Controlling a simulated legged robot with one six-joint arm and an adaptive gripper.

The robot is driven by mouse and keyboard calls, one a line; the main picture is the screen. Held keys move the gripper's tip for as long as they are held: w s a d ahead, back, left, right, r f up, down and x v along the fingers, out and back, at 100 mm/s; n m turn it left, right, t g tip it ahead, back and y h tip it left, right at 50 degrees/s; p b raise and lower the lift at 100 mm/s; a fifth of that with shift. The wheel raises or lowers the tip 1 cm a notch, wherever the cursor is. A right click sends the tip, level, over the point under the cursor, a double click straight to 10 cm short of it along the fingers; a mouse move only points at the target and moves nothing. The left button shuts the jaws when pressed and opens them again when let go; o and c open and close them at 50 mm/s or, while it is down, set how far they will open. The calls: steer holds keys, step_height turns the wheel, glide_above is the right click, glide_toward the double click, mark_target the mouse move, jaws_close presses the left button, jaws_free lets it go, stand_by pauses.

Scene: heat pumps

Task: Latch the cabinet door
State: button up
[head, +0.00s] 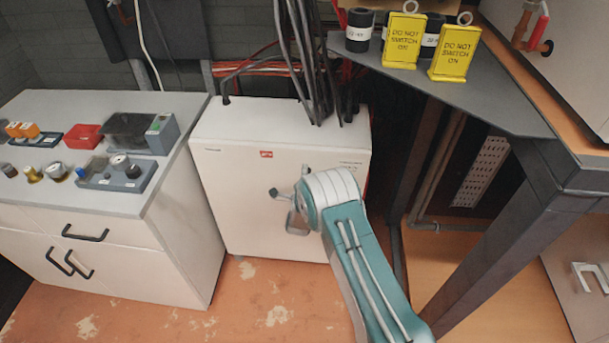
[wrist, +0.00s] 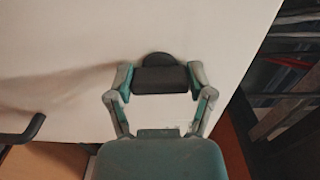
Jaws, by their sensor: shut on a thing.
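The white cabinet (head: 235,185) stands on the floor in the middle of the head view, with a small red logo high on its front. Its front face looks closed in that view. In the wrist view, my gripper (wrist: 160,80) has its two fingers on either end of a dark, bar-shaped latch handle (wrist: 162,79). A dark rounded part shows just behind it against the white panel (wrist: 80,50). My gripper is shut on this handle. In the head view my arm hides part of the cabinet's right side and most of the grip.
A white drawer unit (head: 125,235) with black handles stands left, with small devices on its top. A dark table (head: 500,100) with yellow warning signs (head: 455,50) stands right. Floor is clear in front of the cabinet. A dark bent handle (wrist: 28,130) shows lower left in the wrist view.

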steer(key=shift+d+f+m, duration=0.25)
steer(key=shift+m, duration=0.05)
steer(key=o, duration=1.1)
steer(key=shift+a+r, duration=0.1)
steer(key=shift+s, duration=0.25)
steer(key=s, duration=1.1)
steer(key=shift+s+a, duration=0.2)
